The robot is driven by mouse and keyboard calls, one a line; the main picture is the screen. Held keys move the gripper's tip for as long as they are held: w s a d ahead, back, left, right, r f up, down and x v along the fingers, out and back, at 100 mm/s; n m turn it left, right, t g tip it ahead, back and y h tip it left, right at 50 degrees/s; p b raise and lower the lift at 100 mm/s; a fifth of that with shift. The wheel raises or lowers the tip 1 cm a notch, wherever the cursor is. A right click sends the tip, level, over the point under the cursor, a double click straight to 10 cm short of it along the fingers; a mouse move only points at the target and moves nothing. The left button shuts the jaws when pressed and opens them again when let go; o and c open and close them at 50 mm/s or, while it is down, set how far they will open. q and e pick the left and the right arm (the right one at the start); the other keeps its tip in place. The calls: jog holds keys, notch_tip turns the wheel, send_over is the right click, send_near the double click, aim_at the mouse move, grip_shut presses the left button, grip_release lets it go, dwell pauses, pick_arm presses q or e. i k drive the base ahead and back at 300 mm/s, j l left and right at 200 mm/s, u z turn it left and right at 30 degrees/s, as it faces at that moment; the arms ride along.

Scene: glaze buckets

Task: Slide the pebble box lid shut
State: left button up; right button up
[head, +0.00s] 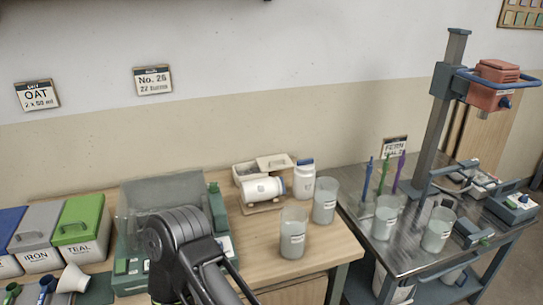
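A small pale box (244,174) stands at the back of the wooden bench, near the wall. It looks like the pebble box. A pale panel with a small knob, which looks like its lid (276,161), sits off to the box's right side, so the box's left part appears open. Its contents are too small to tell. A white jar lying on its side hides the box's lower front. A dark arm of mine rises from the bottom edge, left of the middle, well short of the box. Neither of my grippers is visible.
The lying jar (259,189) rests on a wooden cradle; a blue-capped jar (304,178) stands right of the lid. Clear buckets (292,234) (324,202) stand in front. A green machine (130,230) is left, beside lidded bins (80,240). A metal table (405,262) adjoins at right.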

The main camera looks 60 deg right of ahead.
aim_at(281, 162)
jog(key=k+l, duration=1.1)
jog(key=l, duration=0.15)
